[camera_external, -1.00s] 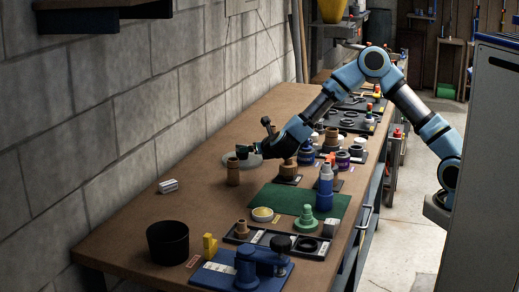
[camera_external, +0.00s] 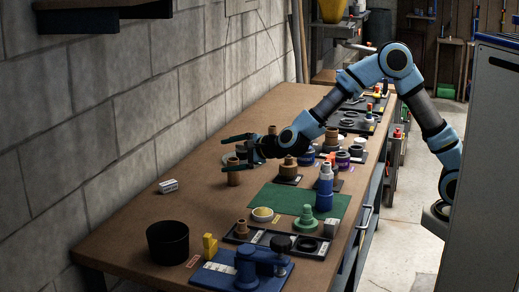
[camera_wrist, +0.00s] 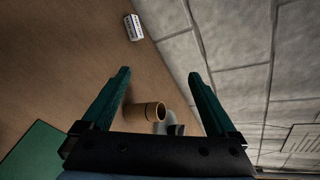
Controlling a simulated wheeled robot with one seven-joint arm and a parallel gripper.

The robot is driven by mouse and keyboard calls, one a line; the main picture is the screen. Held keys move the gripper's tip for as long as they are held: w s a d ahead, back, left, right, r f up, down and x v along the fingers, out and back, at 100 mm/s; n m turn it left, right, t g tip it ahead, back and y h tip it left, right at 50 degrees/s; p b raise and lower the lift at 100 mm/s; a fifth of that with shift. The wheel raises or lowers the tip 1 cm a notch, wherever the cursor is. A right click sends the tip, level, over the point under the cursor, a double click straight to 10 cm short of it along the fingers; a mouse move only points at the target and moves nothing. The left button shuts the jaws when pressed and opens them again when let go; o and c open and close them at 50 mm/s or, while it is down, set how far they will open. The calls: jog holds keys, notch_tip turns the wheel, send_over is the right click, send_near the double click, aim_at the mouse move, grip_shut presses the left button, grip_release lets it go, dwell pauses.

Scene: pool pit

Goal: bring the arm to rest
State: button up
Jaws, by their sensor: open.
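My gripper (camera_external: 228,153) is open over the left-middle of the workbench (camera_external: 122,219), its two green fingers spread towards the wall. In the wrist view the open fingers (camera_wrist: 160,85) point away with nothing held between their tips. A brown wooden cylinder (camera_external: 233,176) stands on the bench just below the fingers in the external view. The same cylinder shows in the wrist view (camera_wrist: 146,111), between the fingers' bases. A grey dish (camera_external: 231,160) is partly hidden behind the gripper.
A small white block (camera_external: 168,186) lies near the wall (camera_external: 140,120). A black pot (camera_external: 168,241) stands at the front left. A green mat (camera_external: 275,199), blue bottle (camera_external: 325,188) and black tray (camera_external: 270,238) crowd the right. Bare bench lies between block and mat.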

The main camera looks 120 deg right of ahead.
jog(key=a+f+n+t+y, duration=0.15)
jog(key=a+n+y, duration=0.65)
jog(key=a+n, duration=1.4)
jog(key=s+a+f+n+g+y, duration=0.1)
jog(key=s+a+n, duration=0.2)
jog(key=s+a, duration=0.1)
jog(key=s+a+f+n+g+y, duration=0.1)
jog(key=s+a+n+g, duration=0.1)
jog(key=s+a+n, duration=0.2)
jog(key=s+a+f+n+g, duration=0.1)
jog(key=s+a+n, duration=0.2)
jog(key=s+a, duration=0.1)
jog(key=shift+s+a+y, duration=0.2)
jog(key=shift+a+y, duration=0.2)
jog(key=shift+a, duration=0.5)
jog(key=s+a+f+n+g+p, duration=0.1)
jog(key=s+a+g+p, duration=0.3)
jog(key=s, duration=0.7)
jog(key=shift+s+f+n+p, duration=0.25)
jog(key=shift+f+n+p, duration=0.05)
jog(key=shift+f+p, duration=0.4)
